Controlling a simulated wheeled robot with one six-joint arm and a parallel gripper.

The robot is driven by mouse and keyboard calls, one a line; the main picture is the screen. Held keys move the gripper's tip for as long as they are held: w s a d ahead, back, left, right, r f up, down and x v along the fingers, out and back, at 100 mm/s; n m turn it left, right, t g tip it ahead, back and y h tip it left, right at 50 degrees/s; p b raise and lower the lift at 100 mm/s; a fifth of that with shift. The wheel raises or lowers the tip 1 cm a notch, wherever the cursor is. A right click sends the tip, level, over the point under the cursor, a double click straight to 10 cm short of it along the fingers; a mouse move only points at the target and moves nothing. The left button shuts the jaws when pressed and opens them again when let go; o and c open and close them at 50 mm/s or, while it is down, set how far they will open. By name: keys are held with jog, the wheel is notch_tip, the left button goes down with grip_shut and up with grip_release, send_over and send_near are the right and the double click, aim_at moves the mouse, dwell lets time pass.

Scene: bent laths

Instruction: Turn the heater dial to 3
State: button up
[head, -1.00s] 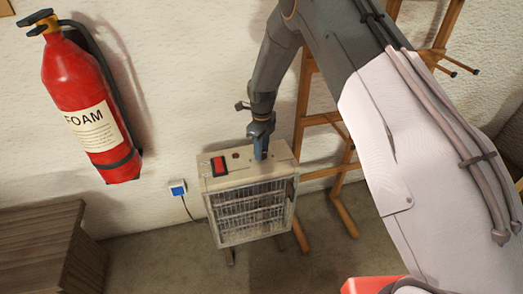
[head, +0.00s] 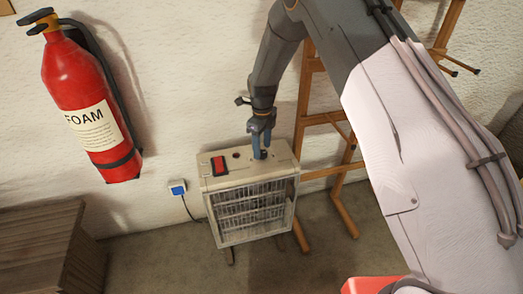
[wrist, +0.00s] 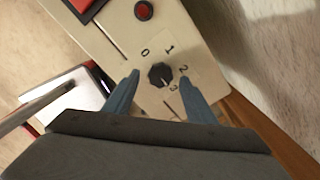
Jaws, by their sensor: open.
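The heater (head: 250,212) is a cream box with a front grille, standing on the floor by the wall. Its black dial (wrist: 160,75) is on the top panel, with 0, 1, 2 and 3 printed around it. A small light mark shows on the dial's lower right edge, near the 3, but it is too small to read surely as the pointer. My gripper (wrist: 158,76) is open, with one blue finger on each side of the dial and a gap on both sides. In the head view my gripper (head: 261,152) points down at the heater's top and hides the dial.
A red switch (head: 218,165) and a round red button (wrist: 144,10) are also on the heater's top. A wooden easel-like frame (head: 338,213) stands close on the right. A red extinguisher (head: 88,100) hangs at left, above a wooden cabinet (head: 40,245). A blue-faced plug (head: 178,188) is on the wall.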

aim_at(262, 153)
notch_tip(262, 153, up, 6)
dwell(0.6)
jog(key=s+d+r+n+p, duration=0.1)
jog(key=s+d+r+n, duration=0.65)
jog(key=s, duration=0.35)
jog(key=s+d+r+n, duration=0.7)
jog(key=s+d+n, duration=0.2)
jog(key=s, duration=0.2)
jog(key=s+d+r+n, duration=0.1)
jog(key=s+d+n, duration=0.2)
jog(key=s+n, duration=0.4)
jog(key=s, duration=0.4)
jog(key=shift+s+p, duration=0.3)
jog(key=shift+p, duration=0.1)
